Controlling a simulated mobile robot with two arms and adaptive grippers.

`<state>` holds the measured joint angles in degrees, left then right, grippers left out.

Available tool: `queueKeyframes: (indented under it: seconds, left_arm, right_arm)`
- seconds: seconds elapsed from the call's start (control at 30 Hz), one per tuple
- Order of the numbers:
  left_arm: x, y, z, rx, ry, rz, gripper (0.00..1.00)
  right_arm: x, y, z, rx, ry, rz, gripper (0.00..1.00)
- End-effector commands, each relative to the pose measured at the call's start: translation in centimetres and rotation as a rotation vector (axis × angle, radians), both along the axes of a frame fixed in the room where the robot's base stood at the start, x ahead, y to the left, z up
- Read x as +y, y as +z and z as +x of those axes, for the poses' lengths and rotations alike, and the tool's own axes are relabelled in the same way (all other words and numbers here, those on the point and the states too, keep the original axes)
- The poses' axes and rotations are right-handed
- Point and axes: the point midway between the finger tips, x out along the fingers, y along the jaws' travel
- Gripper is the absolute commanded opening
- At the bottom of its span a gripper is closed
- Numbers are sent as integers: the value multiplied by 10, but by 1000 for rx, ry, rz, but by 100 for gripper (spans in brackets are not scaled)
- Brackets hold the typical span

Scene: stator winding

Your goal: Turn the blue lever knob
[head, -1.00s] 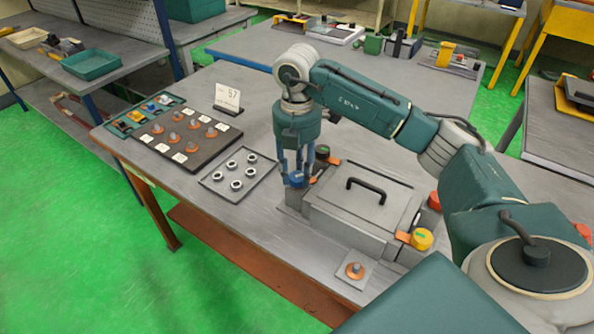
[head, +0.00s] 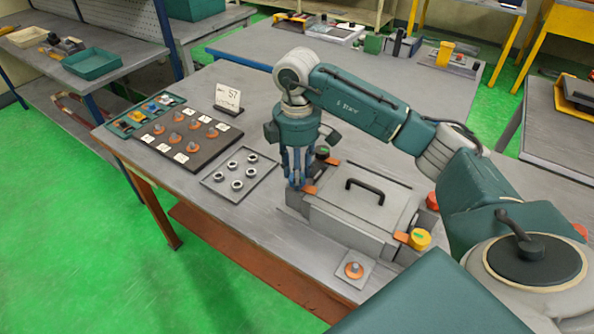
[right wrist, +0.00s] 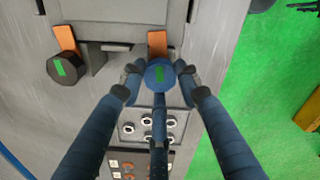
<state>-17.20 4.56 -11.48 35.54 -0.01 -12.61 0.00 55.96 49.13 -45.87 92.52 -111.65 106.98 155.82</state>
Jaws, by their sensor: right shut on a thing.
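The blue lever knob (right wrist: 159,76), round with a green mark on top, shows in the right wrist view at the end of an orange lever (right wrist: 157,43). My right gripper (right wrist: 158,72) is shut on this knob, with fingertips at its left and right sides. In the head view the right gripper (head: 297,180) points down at the left corner of the grey box (head: 340,222), and its fingers mostly hide the knob. A short piece of the orange lever (head: 310,190) shows beside the fingers. My left gripper is not in view.
The box has a black lid handle (head: 366,188). A black knob (head: 322,152) stands behind the gripper, and yellow (head: 419,239) and red (head: 433,201) knobs are on the box's right side. A tray of metal rings (head: 238,178) lies left of the gripper.

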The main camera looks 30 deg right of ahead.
Motion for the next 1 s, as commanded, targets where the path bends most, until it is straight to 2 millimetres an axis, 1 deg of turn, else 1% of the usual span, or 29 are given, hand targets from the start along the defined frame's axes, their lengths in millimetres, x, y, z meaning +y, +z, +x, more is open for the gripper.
queueKeyframes:
  seconds: [0.03,0.3,0.77,0.8,0.87,0.9,1.0]
  left_arm:
    - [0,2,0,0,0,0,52]
    - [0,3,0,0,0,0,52]
    - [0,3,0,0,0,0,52]
    - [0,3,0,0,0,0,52]
    - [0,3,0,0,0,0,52]
    - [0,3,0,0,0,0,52]
    - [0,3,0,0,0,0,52]
  right_arm:
    - [-2,7,5,-19,-27,-1,6]
    - [-2,7,5,-19,-99,0,6]
    - [-2,7,5,-19,-109,0,6]
    - [-2,7,5,-19,-109,0,38]
    - [-2,6,4,-17,-108,0,50]
    - [-2,6,4,-15,-107,0,53]
    - [-1,4,3,-11,-106,0,53]
